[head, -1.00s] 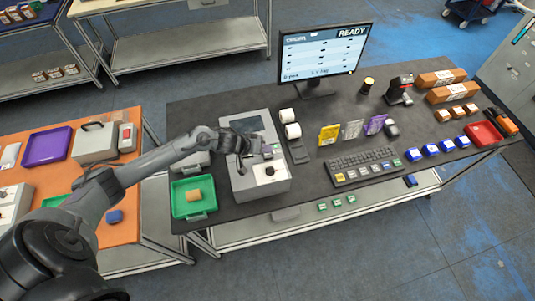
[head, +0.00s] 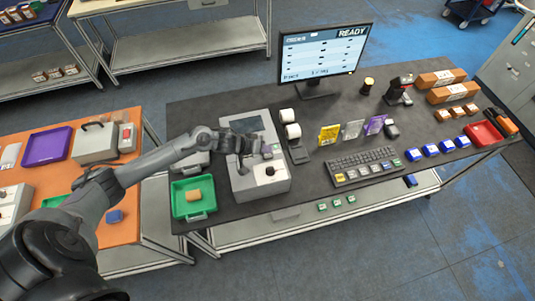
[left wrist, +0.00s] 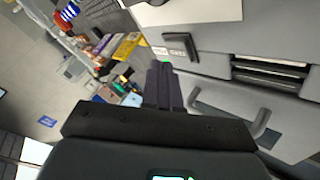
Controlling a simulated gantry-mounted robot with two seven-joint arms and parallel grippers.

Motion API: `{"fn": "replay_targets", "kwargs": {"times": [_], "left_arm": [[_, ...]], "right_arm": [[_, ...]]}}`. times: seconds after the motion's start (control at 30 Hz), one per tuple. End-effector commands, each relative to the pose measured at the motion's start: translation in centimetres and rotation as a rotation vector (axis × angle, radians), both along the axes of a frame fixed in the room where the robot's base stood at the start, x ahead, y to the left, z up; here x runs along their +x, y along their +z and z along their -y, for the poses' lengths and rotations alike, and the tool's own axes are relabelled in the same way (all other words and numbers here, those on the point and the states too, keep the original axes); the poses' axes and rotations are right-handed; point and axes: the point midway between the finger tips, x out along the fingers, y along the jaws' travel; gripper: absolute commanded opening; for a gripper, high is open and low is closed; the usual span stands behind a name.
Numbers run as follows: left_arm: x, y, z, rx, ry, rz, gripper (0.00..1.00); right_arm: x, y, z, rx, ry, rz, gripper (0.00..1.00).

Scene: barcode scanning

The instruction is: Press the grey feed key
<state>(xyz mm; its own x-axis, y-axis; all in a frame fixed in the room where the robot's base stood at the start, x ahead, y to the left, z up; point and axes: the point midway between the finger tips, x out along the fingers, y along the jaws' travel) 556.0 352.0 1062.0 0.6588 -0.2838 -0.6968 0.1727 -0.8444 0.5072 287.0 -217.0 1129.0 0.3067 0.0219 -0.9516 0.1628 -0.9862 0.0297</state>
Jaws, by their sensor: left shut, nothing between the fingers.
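The grey label printer (head: 241,183) stands on the left part of the dark bench, with a dark window on top and a black knob on its pale front panel. My left gripper (head: 244,166) is over the printer's top, between the window and the front panel. In the left wrist view its dark fingers (left wrist: 163,88) are shut and empty, beside the grey housing. A small panel with light keys (left wrist: 161,51) lies just beyond the fingertips. I cannot tell which is the grey feed key, nor whether the fingers touch anything. My right gripper is not in view.
A monitor (head: 322,52) reading READY stands behind. White label rolls (head: 289,123) and a keyboard (head: 364,168) are right of the printer. A green tray (head: 180,208) with a tan item is left of it. Coloured cards and boxes stand farther right.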

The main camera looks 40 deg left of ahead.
Motion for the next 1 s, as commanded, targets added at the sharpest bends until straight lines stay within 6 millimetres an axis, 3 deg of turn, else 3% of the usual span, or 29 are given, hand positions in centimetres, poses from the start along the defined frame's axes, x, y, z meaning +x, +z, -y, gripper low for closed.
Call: {"fn": "replay_targets", "kwargs": {"times": [1.0], "left_arm": [[-0.01, -0.86, -0.03, 0.000, 0.000, 0.000, 0.00]], "right_arm": [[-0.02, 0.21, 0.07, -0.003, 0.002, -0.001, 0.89]]}}
